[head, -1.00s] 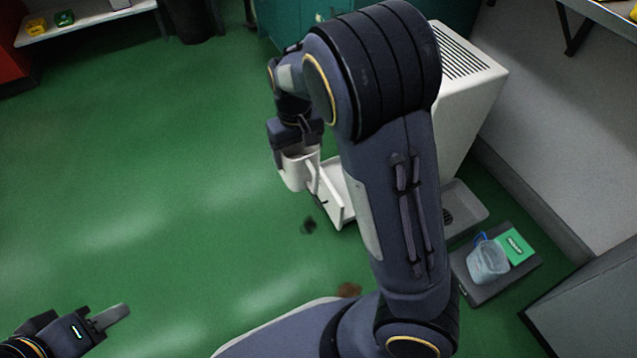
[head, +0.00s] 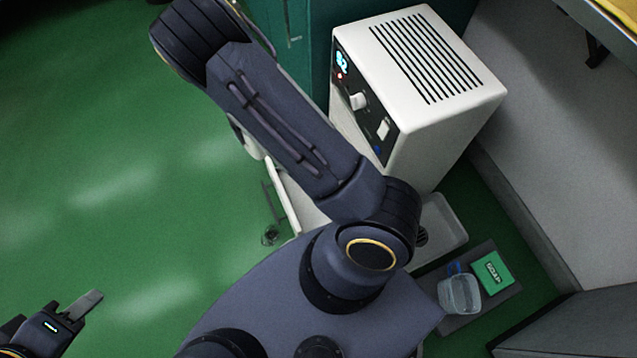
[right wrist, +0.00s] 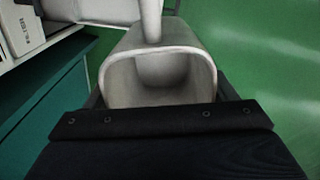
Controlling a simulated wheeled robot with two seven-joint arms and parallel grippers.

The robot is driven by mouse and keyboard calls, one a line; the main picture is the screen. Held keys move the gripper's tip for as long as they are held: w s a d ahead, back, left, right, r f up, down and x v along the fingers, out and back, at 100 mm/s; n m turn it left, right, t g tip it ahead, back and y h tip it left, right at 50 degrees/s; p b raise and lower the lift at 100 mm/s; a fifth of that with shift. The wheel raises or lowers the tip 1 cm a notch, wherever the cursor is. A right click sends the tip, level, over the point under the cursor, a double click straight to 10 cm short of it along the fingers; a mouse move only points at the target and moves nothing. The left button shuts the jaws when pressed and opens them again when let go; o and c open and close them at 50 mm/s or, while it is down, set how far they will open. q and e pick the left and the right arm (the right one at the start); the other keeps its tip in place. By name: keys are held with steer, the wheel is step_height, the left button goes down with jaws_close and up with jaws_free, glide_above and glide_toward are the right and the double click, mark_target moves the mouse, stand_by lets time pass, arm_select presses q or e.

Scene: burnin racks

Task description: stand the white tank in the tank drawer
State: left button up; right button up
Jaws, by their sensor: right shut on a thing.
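The white tank (right wrist: 160,72) fills the middle of the right wrist view, its open mouth towards the camera and a handle or bar rising above it. My right gripper (right wrist: 160,108) is shut on it. In the head view my right arm hides this gripper and most or all of the tank. The pale tank drawer (head: 284,198) sticks out low at the front of the white machine (head: 440,130); my arm covers much of it. My left gripper (head: 82,305) is at the lower left, away from everything; its finger opening is unclear.
A shallow grey tray (head: 445,225) lies beside the machine. A teal cabinet (head: 300,50) stands behind. The green floor at left is clear.

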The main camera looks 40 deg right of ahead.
steer(key=s+d+f+m, duration=0.1)
steer(key=s+d+f, duration=0.25)
steer(key=f, duration=0.25)
steer(key=s+d+f+m+p, duration=0.1)
steer(key=s+d+f, duration=0.1)
steer(key=s+f, duration=0.25)
steer(key=s+d+f+m, duration=0.1)
steer(key=s+d+f, duration=0.2)
steer(key=f, duration=0.3)
steer(key=f+b, duration=0.4)
steer(key=f, duration=0.6)
steer(key=shift+d, duration=0.2)
steer(key=shift+f, duration=0.15)
steer(key=o, duration=1)
steer(key=shift+o, duration=0.2)
